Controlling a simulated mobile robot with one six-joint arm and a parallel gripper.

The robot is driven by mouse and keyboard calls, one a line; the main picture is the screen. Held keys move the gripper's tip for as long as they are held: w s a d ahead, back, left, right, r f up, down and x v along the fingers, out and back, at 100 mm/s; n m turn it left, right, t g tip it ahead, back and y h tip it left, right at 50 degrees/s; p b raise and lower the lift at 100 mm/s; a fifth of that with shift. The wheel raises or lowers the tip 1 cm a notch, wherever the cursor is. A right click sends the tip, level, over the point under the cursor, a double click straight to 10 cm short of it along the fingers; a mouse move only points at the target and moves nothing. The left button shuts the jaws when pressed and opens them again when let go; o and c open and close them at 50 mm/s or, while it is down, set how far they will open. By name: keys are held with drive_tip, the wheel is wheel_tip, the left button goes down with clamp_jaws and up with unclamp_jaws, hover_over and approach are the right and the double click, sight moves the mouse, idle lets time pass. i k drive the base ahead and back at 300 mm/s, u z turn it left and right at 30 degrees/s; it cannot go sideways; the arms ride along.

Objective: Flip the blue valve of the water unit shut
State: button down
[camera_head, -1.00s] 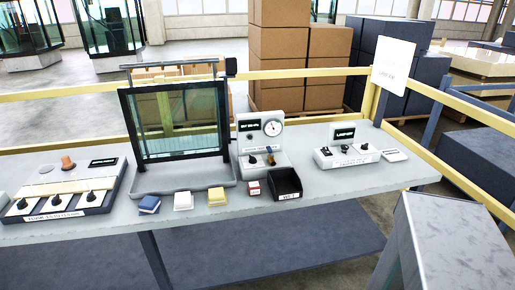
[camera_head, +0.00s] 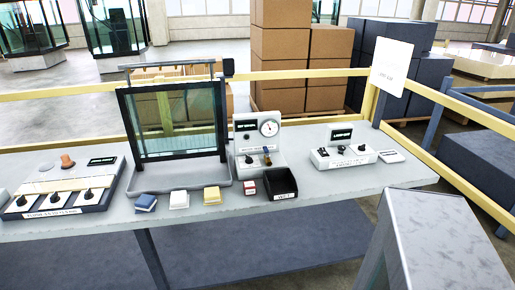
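The likely water unit is a white box with a round dial gauge (camera_head: 269,128) on the table, just right of the framed glass panel; its label is too small to read. My gripper is not in view, and nothing touches the unit.
A black bin (camera_head: 280,185) and small red-white box (camera_head: 249,188) stand before the unit. The glass panel (camera_head: 175,120) is at its left, a switch box (camera_head: 343,157) at its right. A grey stand (camera_head: 445,240) fills the lower right. Yellow rails run behind.

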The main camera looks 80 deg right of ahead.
sight(266, 150)
drive_tip(key=u, duration=0.05)
drive_tip(key=k, duration=1.1)
drive_tip(key=z, duration=0.45)
drive_tip(key=i, duration=1)
drive_tip(key=z, duration=0.05)
